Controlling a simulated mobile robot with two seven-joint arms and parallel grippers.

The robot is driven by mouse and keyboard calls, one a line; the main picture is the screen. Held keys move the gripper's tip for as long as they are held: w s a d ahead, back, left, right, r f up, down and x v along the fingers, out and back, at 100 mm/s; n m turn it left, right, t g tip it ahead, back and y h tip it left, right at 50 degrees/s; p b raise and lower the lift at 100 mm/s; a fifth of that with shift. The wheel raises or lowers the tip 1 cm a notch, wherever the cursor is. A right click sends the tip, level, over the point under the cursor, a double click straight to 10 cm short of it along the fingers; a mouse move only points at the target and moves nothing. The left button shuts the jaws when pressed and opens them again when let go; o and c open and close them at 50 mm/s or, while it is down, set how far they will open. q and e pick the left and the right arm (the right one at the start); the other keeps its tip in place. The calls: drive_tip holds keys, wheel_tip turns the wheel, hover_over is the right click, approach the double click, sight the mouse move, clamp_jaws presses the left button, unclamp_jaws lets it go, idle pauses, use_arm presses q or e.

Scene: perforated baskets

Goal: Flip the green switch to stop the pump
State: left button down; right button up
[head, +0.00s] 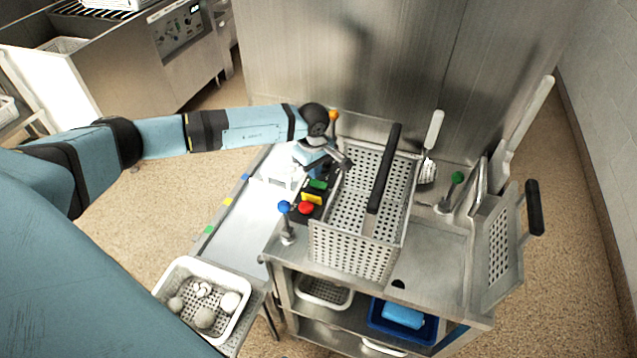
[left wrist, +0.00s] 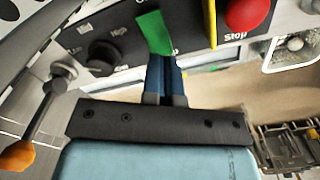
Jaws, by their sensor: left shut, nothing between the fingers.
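The green switch (head: 318,184) sits on a small dark control box at the left side of the big perforated basket. In the left wrist view the green switch (left wrist: 154,32) is a tilted green paddle straight ahead of the fingertips. My left gripper (left wrist: 165,62) is shut and empty, its dark blue fingers together at the lower edge of the green paddle. They overlap it in the picture; I cannot tell whether they touch. My right gripper is not in view.
Beside the green switch are a yellow switch (head: 312,198) and a red button (head: 305,208); a black knob (left wrist: 103,55) is on its other side. The perforated basket (head: 355,250) stands close by. Blue-knobbed (head: 285,207) and orange-knobbed (head: 333,116) valves flank the box.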

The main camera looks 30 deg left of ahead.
sight(314, 182)
use_arm(q)
drive_tip(key=shift+f+b, duration=1.05)
drive_tip(key=shift+f, duration=0.3)
idle(0.9)
drive_tip(key=shift+r+p, duration=1.8)
drive_tip(key=shift+r, duration=1.75)
